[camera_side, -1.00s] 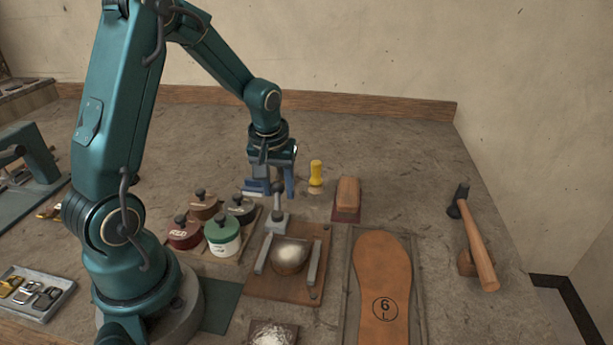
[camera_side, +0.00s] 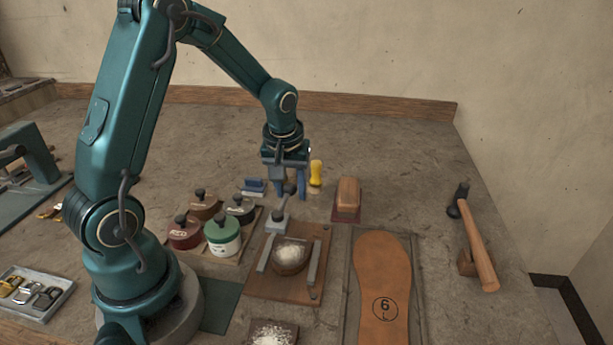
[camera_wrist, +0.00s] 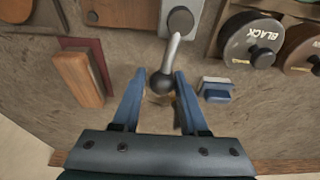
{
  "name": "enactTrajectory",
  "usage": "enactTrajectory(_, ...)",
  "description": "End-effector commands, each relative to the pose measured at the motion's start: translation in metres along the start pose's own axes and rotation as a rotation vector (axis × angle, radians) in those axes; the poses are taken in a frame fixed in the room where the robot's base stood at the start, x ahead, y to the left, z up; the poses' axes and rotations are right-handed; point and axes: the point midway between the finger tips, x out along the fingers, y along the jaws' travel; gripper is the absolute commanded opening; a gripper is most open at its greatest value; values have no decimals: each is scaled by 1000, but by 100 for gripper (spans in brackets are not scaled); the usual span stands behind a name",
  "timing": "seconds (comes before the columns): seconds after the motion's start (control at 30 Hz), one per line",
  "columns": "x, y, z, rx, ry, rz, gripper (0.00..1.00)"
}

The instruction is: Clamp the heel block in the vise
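The vise (camera_side: 251,287) is a brown board with two grey jaws and a grey lever with a dark ball knob; the lever (camera_wrist: 172,55) also shows in the wrist view. The round brown heel block (camera_side: 290,266) sits between the jaws, its top whitish. I cannot tell whether both jaws touch it. My gripper (camera_side: 290,187) is above the back of the vise, fingers pointing down. In the wrist view the knob (camera_wrist: 162,84) lies between my parted fingers, close to the right one. The lever leans to the right in the side view.
A yellow-handled tool (camera_side: 316,173) and a wooden block on a red base (camera_side: 347,193) stand right of my gripper. A blue block (camera_side: 254,187) and several lidded pots (camera_side: 223,238) are left. The sole (camera_side: 383,285) and a hammer (camera_side: 477,245) lie farther right.

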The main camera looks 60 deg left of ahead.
Motion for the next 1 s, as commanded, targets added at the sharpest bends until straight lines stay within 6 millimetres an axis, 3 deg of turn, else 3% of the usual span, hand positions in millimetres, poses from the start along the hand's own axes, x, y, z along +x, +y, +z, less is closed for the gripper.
enactTrajectory(0.97,-1,16,5,0,0,0,42)
enactTrajectory(1.0,-1,16,5,0,0,0,54)
